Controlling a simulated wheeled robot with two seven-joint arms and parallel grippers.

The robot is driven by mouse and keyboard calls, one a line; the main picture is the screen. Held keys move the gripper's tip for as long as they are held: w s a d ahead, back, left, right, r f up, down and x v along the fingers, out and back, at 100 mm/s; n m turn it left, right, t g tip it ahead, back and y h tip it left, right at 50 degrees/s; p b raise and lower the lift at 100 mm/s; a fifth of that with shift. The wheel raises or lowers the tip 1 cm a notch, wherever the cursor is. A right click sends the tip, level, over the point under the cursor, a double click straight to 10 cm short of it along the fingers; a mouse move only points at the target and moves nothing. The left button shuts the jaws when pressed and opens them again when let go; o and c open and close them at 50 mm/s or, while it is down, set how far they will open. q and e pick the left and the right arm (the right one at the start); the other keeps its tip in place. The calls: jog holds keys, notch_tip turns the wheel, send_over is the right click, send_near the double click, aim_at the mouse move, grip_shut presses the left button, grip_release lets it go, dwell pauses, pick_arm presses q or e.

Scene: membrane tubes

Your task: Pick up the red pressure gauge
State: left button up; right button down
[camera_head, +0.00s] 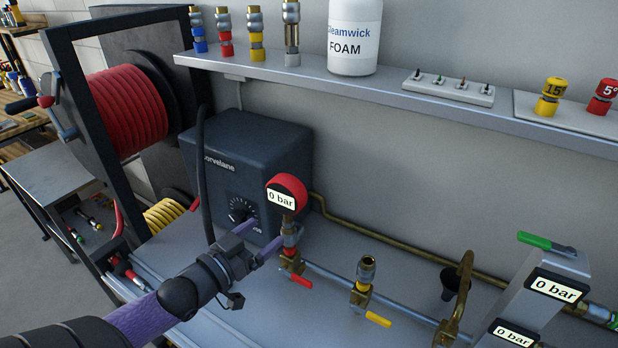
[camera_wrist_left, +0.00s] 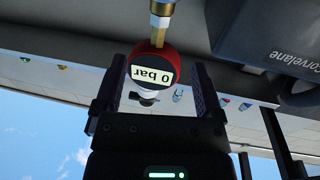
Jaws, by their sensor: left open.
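The red pressure gauge (camera_head: 287,193), with a white "0 bar" face, stands upright on a brass and red coupling (camera_head: 291,236) above a red-handled valve (camera_head: 297,278). My left gripper (camera_head: 264,238) is open, just to the left of and below the gauge's head in the head view. In the left wrist view, which is upside down, the gauge (camera_wrist_left: 152,71) appears between the two spread fingers of the gripper (camera_wrist_left: 158,88). I cannot tell whether a finger touches it. My right gripper is not in view.
A dark dial box (camera_head: 250,160) stands behind the gripper. A yellow-handled valve (camera_head: 366,285) and a brass pipe (camera_head: 463,290) stand to the right. A shelf (camera_head: 390,92) with couplings and a foam bottle (camera_head: 354,38) runs above. A red hose reel (camera_head: 127,110) is at left.

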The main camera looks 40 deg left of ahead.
aim_at(284, 214)
pick_arm(q)
jog(key=w, duration=0.3)
jog(key=shift+w+d+r+b, duration=0.1)
jog(key=shift+w+b, duration=0.3)
jog(key=w, duration=0.4)
jog(key=shift+w+d+r, duration=0.2)
jog(key=shift+w+r, duration=0.05)
jog(key=shift+r, duration=0.15)
jog(key=shift+w+b, duration=0.3)
jog(key=shift+w, duration=0.15)
grip_shut()
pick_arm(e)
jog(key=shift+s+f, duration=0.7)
